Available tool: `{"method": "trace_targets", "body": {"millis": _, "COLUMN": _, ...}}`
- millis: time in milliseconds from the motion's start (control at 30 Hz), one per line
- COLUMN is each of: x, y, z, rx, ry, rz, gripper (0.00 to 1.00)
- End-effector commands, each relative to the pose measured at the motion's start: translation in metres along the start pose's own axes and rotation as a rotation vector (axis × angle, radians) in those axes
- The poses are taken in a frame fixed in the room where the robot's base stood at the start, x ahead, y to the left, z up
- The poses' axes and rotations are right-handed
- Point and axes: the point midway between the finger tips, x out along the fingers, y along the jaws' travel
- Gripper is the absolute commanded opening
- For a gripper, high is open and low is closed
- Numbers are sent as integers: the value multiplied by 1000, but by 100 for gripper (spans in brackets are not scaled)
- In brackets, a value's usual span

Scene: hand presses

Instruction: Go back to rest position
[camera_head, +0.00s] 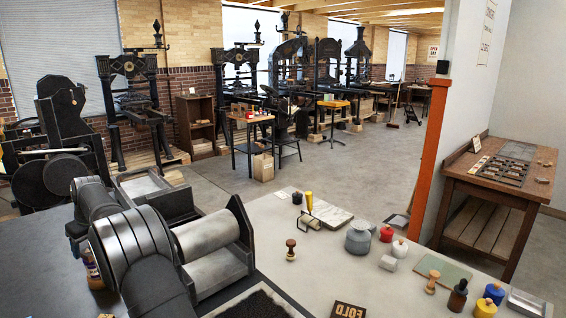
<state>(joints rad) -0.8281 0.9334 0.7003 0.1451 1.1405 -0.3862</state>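My gripper is not in view; its fingers show nowhere in this picture. Dark rounded forms fill the lower left, and I cannot tell for sure whether they are my own arm links or part of a press. Beside them is a grey metal roller (207,237) in a dark frame on the near table. The near tabletop (330,262) is pale grey and runs across the lower middle and right.
On the table stand a brayer (308,222), a grey pot (359,238), a wooden-handled stamp (290,250), a dark bottle (458,296), and small red, yellow and blue jars. An orange post (433,160) rises behind its right side. Open floor lies beyond, before several hand presses.

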Motion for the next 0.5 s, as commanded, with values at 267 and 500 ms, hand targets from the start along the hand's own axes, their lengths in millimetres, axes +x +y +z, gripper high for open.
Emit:
{"method": "trace_targets", "body": {"millis": 267, "x": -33, "y": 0, "z": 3, "rx": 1, "ry": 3, "rz": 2, "gripper": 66}}
{"method": "trace_targets", "body": {"millis": 500, "x": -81, "y": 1, "z": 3, "rx": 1, "ry": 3, "rz": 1, "gripper": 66}}
